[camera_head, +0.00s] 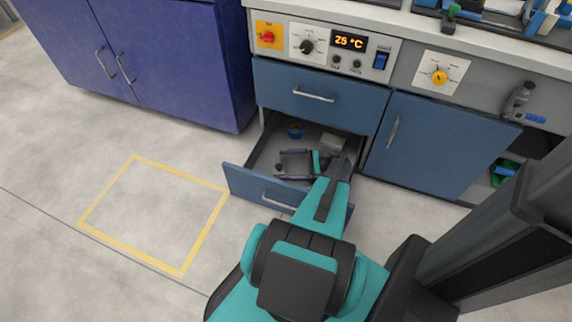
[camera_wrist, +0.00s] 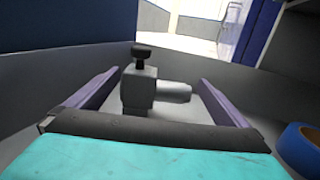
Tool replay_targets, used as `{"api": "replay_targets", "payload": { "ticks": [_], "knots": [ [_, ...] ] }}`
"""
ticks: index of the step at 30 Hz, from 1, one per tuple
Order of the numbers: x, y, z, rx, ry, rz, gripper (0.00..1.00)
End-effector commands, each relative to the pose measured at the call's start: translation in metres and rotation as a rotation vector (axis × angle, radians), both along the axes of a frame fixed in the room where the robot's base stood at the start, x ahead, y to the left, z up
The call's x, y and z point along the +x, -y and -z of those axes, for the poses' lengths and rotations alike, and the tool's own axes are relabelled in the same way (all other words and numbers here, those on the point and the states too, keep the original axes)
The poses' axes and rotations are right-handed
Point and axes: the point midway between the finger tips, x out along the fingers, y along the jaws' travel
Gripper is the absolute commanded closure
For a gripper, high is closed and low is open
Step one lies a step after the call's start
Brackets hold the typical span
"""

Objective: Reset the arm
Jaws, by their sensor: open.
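My gripper (camera_head: 282,165) is low inside an open lower drawer (camera_head: 248,184), its purple fingers pointing left in the head view. The fingers are spread wide. In the wrist view a grey metal pipe fitting (camera_wrist: 140,88) with a black knob on top stands between the fingers, with gaps on both sides. It appears to rest on the drawer floor, not gripped. In the head view the fitting is too small and dark to make out clearly.
A blue ring-shaped item (camera_head: 295,130) lies in the drawer beside my gripper, with a pale grey block (camera_head: 331,144) near it. The drawer walls are close around my gripper. A closed drawer (camera_head: 318,98) sits above. Yellow-taped floor (camera_head: 155,212) to the left is clear.

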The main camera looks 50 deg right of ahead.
Motion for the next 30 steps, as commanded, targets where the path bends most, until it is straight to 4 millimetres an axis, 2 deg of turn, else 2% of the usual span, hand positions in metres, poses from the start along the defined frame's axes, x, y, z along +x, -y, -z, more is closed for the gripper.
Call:
{"api": "replay_targets", "payload": {
  "ticks": [19,23,30],
  "knots": [
    [0.0,0.0,-0.004,0.0,0.0,0.0,0.0],
    [0.0,0.0,-0.013,0.0,0.0,0.0,0.0],
    [0.0,0.0,-0.04,0.0,0.0,0.0,0.0]
  ]
}}
